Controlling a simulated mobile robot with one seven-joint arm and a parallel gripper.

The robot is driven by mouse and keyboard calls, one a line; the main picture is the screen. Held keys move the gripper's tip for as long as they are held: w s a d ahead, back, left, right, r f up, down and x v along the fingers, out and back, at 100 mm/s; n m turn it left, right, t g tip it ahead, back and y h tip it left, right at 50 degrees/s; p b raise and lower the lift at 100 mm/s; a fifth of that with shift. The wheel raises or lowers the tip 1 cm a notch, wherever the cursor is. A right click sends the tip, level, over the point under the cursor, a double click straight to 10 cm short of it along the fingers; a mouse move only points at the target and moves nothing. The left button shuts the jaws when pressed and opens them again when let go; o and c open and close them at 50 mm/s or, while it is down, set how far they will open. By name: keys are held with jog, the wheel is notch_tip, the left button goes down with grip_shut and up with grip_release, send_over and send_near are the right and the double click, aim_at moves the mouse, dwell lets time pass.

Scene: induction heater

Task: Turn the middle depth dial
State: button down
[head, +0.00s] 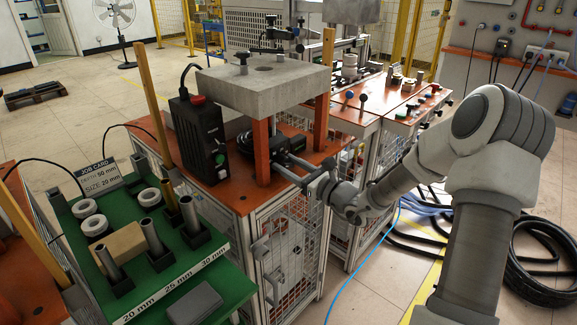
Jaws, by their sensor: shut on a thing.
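My gripper (284,172) reaches in from the right at the front right of the orange-topped bench (222,194). Its fingers are at a black unit (287,143) under the thick grey block (264,84), beside the front orange post (261,152). The gripper is shut on a small part at the front of that unit. The part is mostly covered by the fingers, and I cannot tell whether it is the middle depth dial. No row of depth dials can be made out. A job card (97,174) at the left reads depth 50 mm and size 20 mm.
A black control box (201,138) with a red button stands left of the posts. A green table (194,277) at lower left holds white rings and metal cylinders. Another orange bench (352,115) with knobs stands behind. Black hoses (535,255) lie on the floor at right.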

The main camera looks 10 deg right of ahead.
jog(key=shift+a+f, duration=0.1)
jog(key=c, duration=0.6)
grip_release()
jog(key=p+v, duration=0.3)
jog(key=v, duration=1.4)
jog(key=shift+s, duration=0.25)
